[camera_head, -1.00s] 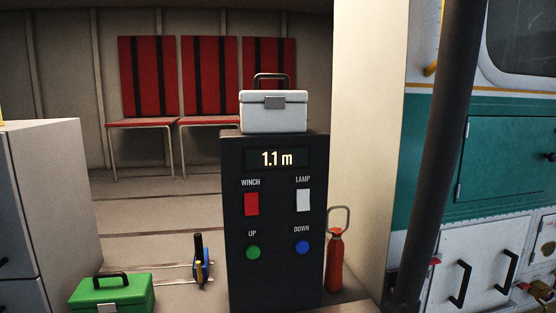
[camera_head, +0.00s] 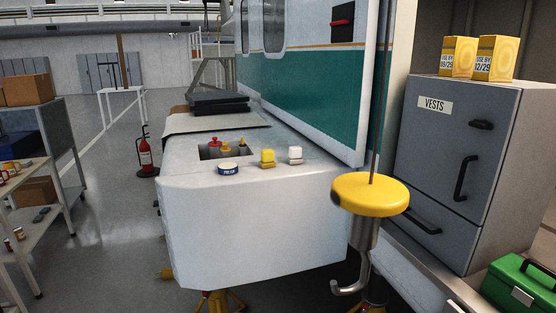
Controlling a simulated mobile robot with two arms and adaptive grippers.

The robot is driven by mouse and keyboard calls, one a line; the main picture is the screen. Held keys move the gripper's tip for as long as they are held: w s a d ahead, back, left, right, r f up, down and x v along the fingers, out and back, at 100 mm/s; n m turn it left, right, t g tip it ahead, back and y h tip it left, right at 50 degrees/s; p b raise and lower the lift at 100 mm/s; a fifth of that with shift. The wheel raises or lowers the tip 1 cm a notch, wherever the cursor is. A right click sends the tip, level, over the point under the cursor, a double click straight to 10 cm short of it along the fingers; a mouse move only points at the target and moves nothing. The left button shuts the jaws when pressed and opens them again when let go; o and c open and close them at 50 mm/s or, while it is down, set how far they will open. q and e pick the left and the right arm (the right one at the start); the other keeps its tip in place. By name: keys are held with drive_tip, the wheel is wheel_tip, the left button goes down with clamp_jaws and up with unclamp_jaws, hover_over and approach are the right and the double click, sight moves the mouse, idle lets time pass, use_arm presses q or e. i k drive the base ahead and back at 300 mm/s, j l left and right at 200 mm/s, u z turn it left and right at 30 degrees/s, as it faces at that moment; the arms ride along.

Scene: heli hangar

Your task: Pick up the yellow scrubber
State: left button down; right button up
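A small yellow block-like item (camera_head: 267,158), which looks like the yellow scrubber, sits on the flat top of the white helicopter side section (camera_head: 250,230). A similar white item (camera_head: 295,155) stands just to its right. A round blue-and-white tin (camera_head: 228,168) is to its left, in front of a recess (camera_head: 222,150) holding red and yellow fittings. Neither of my grippers is in view.
A yellow disc with a hook (camera_head: 370,194) hangs in front, right of the items. A grey vests cabinet (camera_head: 455,150) and green case (camera_head: 522,283) are at right. A shelf (camera_head: 50,175) stands left; grey floor (camera_head: 105,240) between is clear.

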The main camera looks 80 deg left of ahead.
sight(266, 155)
drive_tip(key=u, duration=2.75)
drive_tip(key=i+j, duration=0.1)
drive_tip(key=u, duration=0.05)
